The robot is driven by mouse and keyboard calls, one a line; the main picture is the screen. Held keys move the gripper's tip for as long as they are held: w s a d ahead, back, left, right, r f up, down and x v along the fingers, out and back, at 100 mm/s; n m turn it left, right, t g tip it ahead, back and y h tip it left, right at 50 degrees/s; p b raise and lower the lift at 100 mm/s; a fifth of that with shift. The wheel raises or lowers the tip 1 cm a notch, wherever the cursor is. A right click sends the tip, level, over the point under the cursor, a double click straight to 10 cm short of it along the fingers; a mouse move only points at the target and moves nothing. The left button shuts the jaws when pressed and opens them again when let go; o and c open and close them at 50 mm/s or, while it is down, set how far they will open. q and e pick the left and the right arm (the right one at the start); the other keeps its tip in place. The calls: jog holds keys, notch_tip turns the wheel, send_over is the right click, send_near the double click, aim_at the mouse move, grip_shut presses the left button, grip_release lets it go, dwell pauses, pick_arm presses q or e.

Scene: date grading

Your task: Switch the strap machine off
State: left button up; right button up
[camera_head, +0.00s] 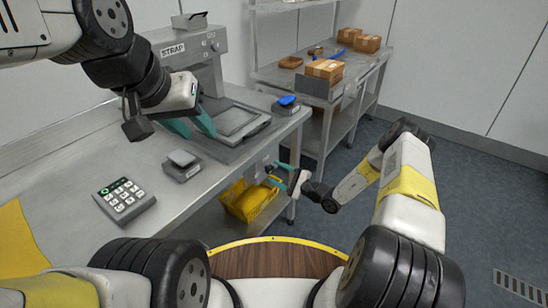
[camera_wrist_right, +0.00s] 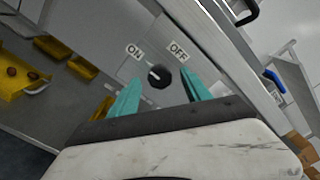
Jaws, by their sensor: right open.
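The strap machine (camera_head: 205,62), grey with a STRAP label, stands on the steel bench at the back. In the right wrist view a round black knob (camera_wrist_right: 159,77) sits on a grey panel between ON and OFF labels. Its white mark appears to lean toward ON. My right gripper (camera_wrist_right: 160,92) is open, its teal fingers on either side of the knob's line and apparently not touching it. In the head view my right gripper (camera_head: 277,172) is low by the bench's front side; the knob is too small to make out there. My left gripper (camera_head: 192,126) hangs over the bench before the machine, fingers apart.
A keypad (camera_head: 124,199), a small grey device (camera_head: 182,165) and a device with a blue top (camera_head: 286,105) stand on the bench. A yellow crate (camera_head: 248,201) is below it. Cartons (camera_head: 325,70) stand on a rear table. Open floor lies right.

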jog(key=shift+x, duration=0.9)
grip_shut()
